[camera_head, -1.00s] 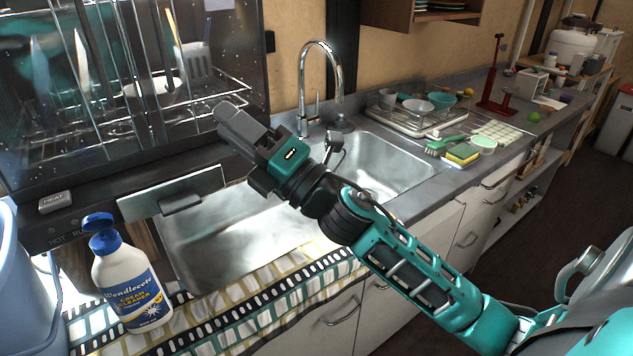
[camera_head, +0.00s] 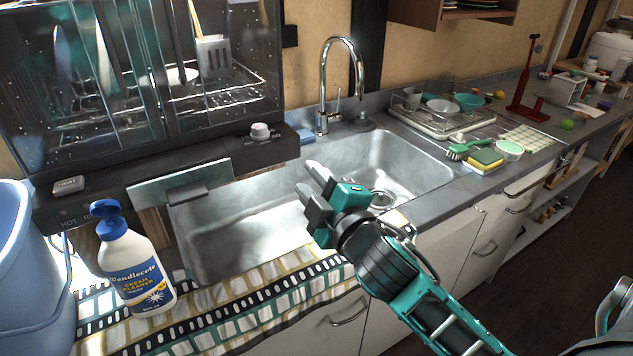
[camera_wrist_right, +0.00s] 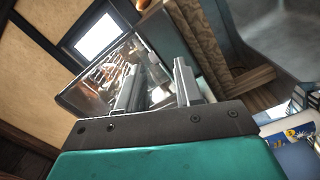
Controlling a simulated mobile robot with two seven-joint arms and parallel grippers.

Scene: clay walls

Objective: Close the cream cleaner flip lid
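The cream cleaner bottle (camera_head: 142,276) is white with a blue label and stands upright on the patterned cloth at the left, in front of the counter edge. Its blue flip lid (camera_head: 105,208) is open, with the flap raised above the blue cap. My right gripper (camera_head: 308,181) is over the sink, well to the right of the bottle, with its fingers apart and nothing between them. The right wrist view shows the two fingers (camera_wrist_right: 157,88) apart, and part of a blue and yellow label (camera_wrist_right: 292,138) at its right edge. My left gripper is not in view.
A blue bin (camera_head: 25,270) stands close left of the bottle. A dark glass-fronted cabinet (camera_head: 60,120) is behind. The steel sink (camera_head: 215,245) and tap (camera_head: 340,85) lie to the right. A dish rack (camera_head: 440,125) and sponges (camera_head: 485,160) are farther right.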

